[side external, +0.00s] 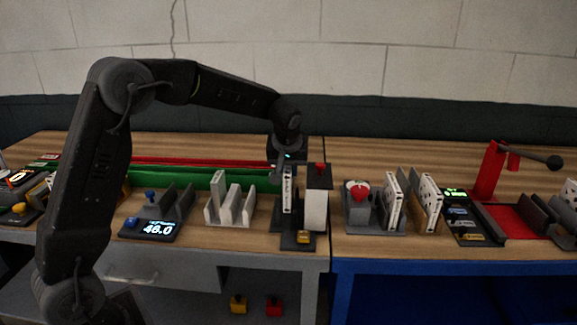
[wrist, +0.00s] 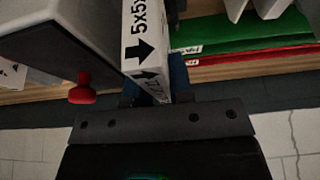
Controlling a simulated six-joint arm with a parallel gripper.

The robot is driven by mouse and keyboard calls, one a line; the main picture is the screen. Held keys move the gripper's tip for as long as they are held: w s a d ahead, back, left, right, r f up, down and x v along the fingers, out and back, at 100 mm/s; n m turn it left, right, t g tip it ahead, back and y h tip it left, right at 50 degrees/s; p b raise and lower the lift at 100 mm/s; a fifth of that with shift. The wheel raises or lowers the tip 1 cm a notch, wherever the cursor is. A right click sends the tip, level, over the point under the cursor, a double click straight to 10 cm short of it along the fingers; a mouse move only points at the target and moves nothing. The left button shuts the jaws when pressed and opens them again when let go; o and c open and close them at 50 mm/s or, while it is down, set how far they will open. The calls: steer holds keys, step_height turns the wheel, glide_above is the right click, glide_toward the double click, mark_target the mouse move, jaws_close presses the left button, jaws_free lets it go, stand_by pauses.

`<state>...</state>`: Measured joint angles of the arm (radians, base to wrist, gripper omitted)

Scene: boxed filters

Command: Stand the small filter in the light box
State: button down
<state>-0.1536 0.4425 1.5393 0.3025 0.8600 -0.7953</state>
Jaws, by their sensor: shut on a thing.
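My gripper (side external: 287,167) points down and is shut on a slim white boxed filter (side external: 287,192) with black print. The filter stands upright under the jaws; its lower end is close to a dark stand (side external: 290,238), and I cannot tell whether it touches. In the wrist view the filter (wrist: 143,35) shows "5x5x" and black arrows; the jaws at its near end are mostly in shadow. A light-grey slotted holder (side external: 230,211) with upright walls stands to the left of the gripper. I cannot tell for certain which holder is the light box.
A white block (side external: 315,211) with a dark, red-knobbed top stands close right of the filter. Its red knob (wrist: 82,91) shows in the wrist view. A dark holder and display (side external: 155,229) are left. A grey holder with white cards (side external: 375,225) is right.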

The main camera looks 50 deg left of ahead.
steer(key=shift+f, duration=0.15)
steer(key=shift+f, duration=1.05)
steer(key=shift+f, duration=0.5)
steer(key=shift+f, duration=0.35)
steer(key=shift+f, duration=0.2)
steer(key=c, duration=0.9)
jaws_free()
steer(key=shift+c, duration=0.2)
